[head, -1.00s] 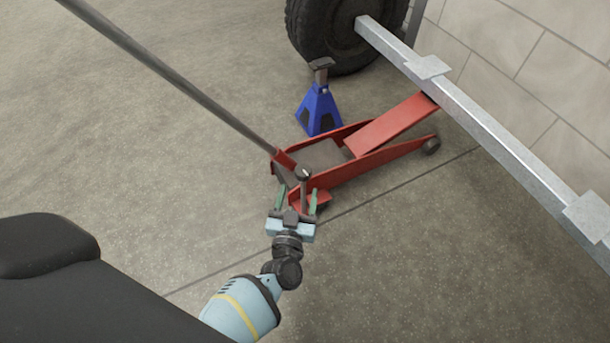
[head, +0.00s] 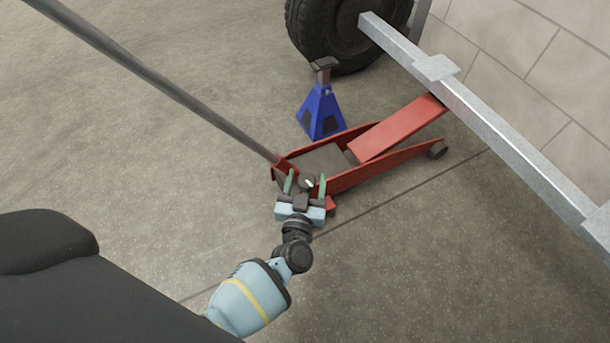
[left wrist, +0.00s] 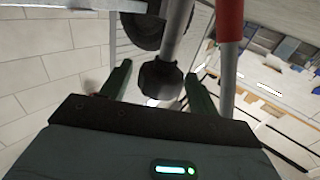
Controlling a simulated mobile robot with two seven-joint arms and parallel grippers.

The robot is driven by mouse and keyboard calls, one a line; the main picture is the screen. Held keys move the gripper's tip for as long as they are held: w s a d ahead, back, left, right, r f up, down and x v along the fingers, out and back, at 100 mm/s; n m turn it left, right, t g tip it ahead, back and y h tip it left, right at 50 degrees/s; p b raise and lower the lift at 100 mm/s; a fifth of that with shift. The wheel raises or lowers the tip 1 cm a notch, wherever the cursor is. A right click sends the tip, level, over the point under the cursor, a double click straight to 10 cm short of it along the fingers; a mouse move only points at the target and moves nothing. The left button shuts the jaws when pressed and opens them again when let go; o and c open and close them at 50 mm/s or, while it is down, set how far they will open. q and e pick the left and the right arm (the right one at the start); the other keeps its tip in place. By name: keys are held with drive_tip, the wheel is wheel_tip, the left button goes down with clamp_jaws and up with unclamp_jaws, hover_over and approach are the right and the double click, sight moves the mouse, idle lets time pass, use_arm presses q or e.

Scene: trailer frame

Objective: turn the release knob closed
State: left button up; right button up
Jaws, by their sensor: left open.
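The release knob (head: 308,183) is a small dark round knob with a pale mark, at the rear end of the red floor jack (head: 392,128). In the left wrist view the dark, faceted knob (left wrist: 160,80) sits on a grey shaft. My left gripper (head: 306,179) is open, with its green fingers on either side of the knob. In the left wrist view the gripper (left wrist: 158,82) shows gaps between the fingers and the knob. It does not appear to grip the knob. My right gripper is not in view.
The jack's long grey handle (head: 160,85) slants up to the left close by the knob. A blue jack stand (head: 321,112) stands behind the jack. A metal trailer beam (head: 500,130) and a tyre (head: 345,35) lie beyond. The floor at left is clear.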

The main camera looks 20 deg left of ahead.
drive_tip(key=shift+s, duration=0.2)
use_arm(q)
drive_tip(key=c, duration=0.9)
drive_tip(key=shift+r+m+h+p, duration=0.15)
drive_tip(key=shift+m+h+p, duration=0.5)
drive_tip(key=shift+h, duration=0.25)
drive_tip(key=shift+c, duration=0.2)
drive_tip(key=shift+m+t+h, duration=0.3)
drive_tip(key=shift+m+h, duration=0.05)
drive_tip(key=shift+h, duration=0.35)
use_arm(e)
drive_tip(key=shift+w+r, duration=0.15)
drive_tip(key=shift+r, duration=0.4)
use_arm(q)
drive_tip(key=o, duration=0.9)
drive_tip(key=shift+o, duration=0.2)
